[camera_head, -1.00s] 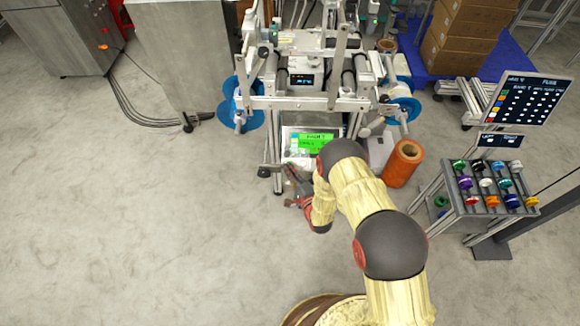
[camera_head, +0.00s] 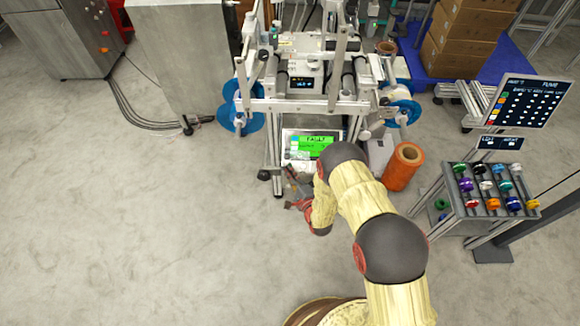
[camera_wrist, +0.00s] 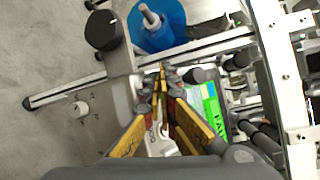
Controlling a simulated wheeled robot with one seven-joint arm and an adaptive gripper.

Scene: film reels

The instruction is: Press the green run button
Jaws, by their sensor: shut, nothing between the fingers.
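The machine's control panel has a lit green screen (camera_head: 311,146) with dark text, just beyond my arm in the head view. The screen also shows in the wrist view (camera_wrist: 212,110), right of the fingers. I cannot make out a separate green run button in either view; it may be hidden or too small. My gripper (camera_wrist: 160,80) is shut and empty, its yellow-sided fingers meeting in front of the machine's lower front. In the head view my gripper (camera_head: 296,190) is partly hidden by my own arm, just below and left of the panel.
A black knob (camera_wrist: 104,30) and a blue reel (camera_wrist: 158,24) lie beyond my fingertips. An orange roll (camera_head: 403,167) stands right of the panel. A rack of coloured spools (camera_head: 490,188) stands further right.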

